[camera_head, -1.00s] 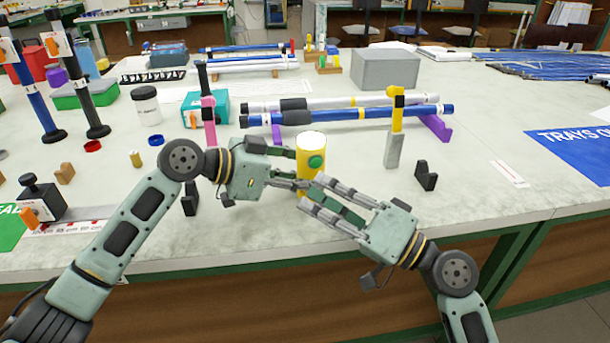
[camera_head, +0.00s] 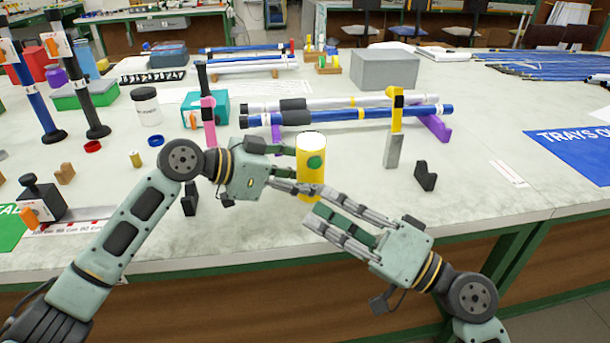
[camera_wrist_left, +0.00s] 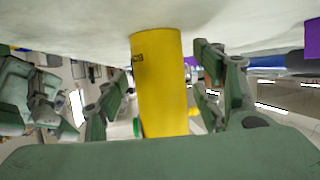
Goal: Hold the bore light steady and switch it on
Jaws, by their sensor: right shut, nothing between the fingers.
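The bore light is a yellow cylinder (camera_head: 311,147) with a green round button (camera_head: 315,163) on its near side. It stands upright near the table's front edge. My left gripper (camera_head: 302,170) comes in from the left with one finger behind the light and one in front. In the left wrist view the yellow body (camera_wrist_left: 160,85) is between the two fingers, with a narrow gap beside it, so the gripper looks open around it. My right gripper (camera_head: 314,216) is shut and empty, its fingertips just below and in front of the light, apart from the button.
Behind the light, a blue rod (camera_head: 380,114) and a white rod lie on supports. A yellow-topped grey stand (camera_head: 393,150) and a small black block (camera_head: 425,176) are to the right. A pink post (camera_head: 208,120) is to the left. The front right tabletop is clear.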

